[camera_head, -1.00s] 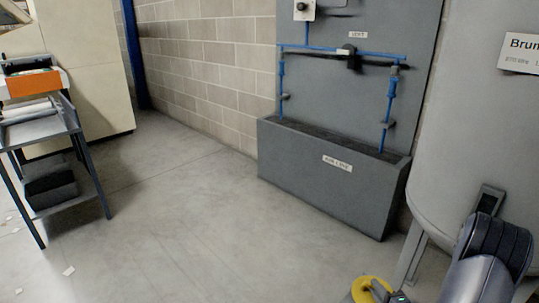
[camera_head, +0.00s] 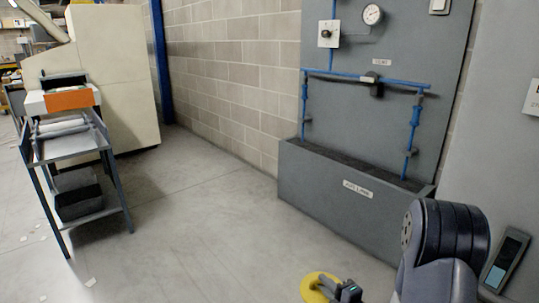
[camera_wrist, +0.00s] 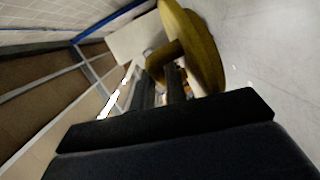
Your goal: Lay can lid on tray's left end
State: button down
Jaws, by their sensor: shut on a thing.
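The can lid is a round yellow disc (camera_head: 316,287) with a raised grip, at the bottom of the head view. It also shows in the wrist view (camera_wrist: 205,45), seen nearly edge-on. My gripper (camera_head: 337,287) is shut on the lid's grip and holds the lid at its right side in the head view. In the wrist view my gripper's two dark fingers (camera_wrist: 162,80) close on the grip. The frame cuts off the lid's lower edge in the head view. I cannot make out the tray in either view.
A metal cart (camera_head: 85,147) with rollers and an orange-and-white machine (camera_head: 68,99) stands at left, a dark box (camera_head: 78,195) on its lower shelf. A grey trough (camera_head: 340,195) with blue pipes stands against the block wall. The floor between them is mostly clear.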

notch_tip(320, 180, up, 33)
jog(key=w+m+t+h+p, duration=0.1)
jog(key=w+m+h+p, duration=0.1)
jog(key=p, duration=2.4)
jog(key=shift+r+h+p, duration=0.15)
jog(key=shift+h+p, duration=0.15)
jog(key=shift+h, duration=0.3)
jog(key=shift+w, duration=0.15)
